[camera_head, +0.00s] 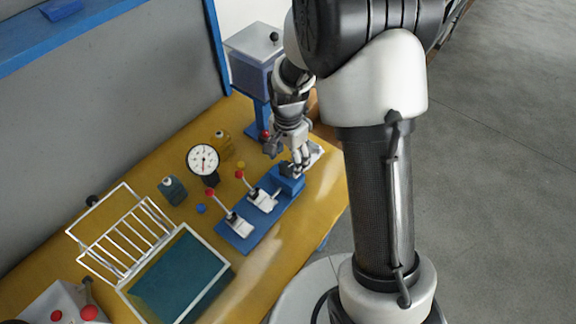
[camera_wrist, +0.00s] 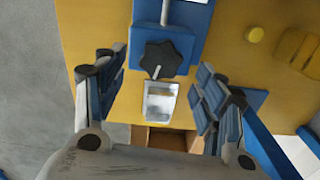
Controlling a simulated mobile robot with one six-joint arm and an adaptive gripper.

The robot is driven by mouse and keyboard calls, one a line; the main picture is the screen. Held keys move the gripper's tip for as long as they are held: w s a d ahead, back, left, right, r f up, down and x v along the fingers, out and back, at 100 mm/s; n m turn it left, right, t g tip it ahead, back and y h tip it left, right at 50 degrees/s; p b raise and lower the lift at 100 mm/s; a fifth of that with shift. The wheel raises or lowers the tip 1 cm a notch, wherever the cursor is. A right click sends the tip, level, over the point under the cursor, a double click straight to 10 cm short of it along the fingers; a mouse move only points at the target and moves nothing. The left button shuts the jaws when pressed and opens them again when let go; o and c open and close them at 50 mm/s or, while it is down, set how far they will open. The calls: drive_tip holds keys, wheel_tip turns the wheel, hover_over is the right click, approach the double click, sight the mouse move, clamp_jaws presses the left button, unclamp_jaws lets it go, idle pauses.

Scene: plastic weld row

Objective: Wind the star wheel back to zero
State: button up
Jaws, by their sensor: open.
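The star wheel (camera_wrist: 160,58) is a black, several-pointed knob with a pale stripe on it, at the end of a blue block (camera_wrist: 188,18) in the wrist view. My gripper (camera_wrist: 157,92) is open, its fingers apart to the left and right, with the wheel beyond and between them. No contact shows. In the head view my gripper (camera_head: 287,158) hangs over the far end of the blue fixture (camera_head: 244,238); the wheel there is mostly hidden by the gripper. I cannot read any zero mark.
A silver plate (camera_wrist: 161,101) lies near the wheel. A blue press (camera_head: 261,112) stands behind my gripper.

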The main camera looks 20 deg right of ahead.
sight(287, 169)
drive_tip(key=shift+f+b, duration=0.3)
drive_tip(key=shift+f, duration=1.1)
drive_tip(key=shift+c, duration=0.4)
drive_tip(key=c, duration=1)
